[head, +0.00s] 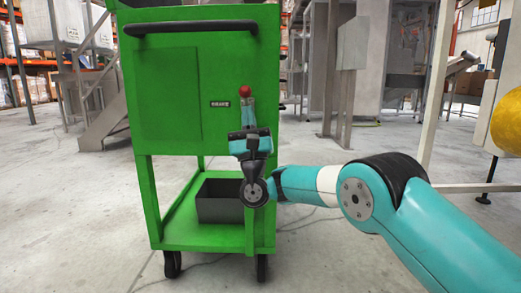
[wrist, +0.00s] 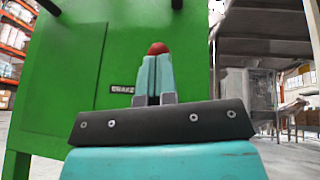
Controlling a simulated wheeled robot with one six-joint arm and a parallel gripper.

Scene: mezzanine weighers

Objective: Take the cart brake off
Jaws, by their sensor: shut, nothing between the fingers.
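The green cart (head: 170,90) stands in front of me on black casters. A small label reading BRAKE (head: 220,104) is on its front panel; the label also shows in the wrist view (wrist: 122,90), partly covered. A red ball knob (head: 245,91) sits just right of the label; in the wrist view the knob (wrist: 157,48) shows right above my fingertips. My gripper (head: 247,112) is shut and points at the cart front, its fingers just below the knob in the picture. The lever under the knob is hidden by my fingers. I cannot tell whether they touch it.
A black push handle (head: 190,27) runs across the cart's top. A dark bin (head: 220,203) sits on its lower shelf. Metal stairs (head: 105,125) stand behind left, steel frames behind right. A yellow rounded object (head: 508,120) is at the right edge. Floor beside the cart is clear.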

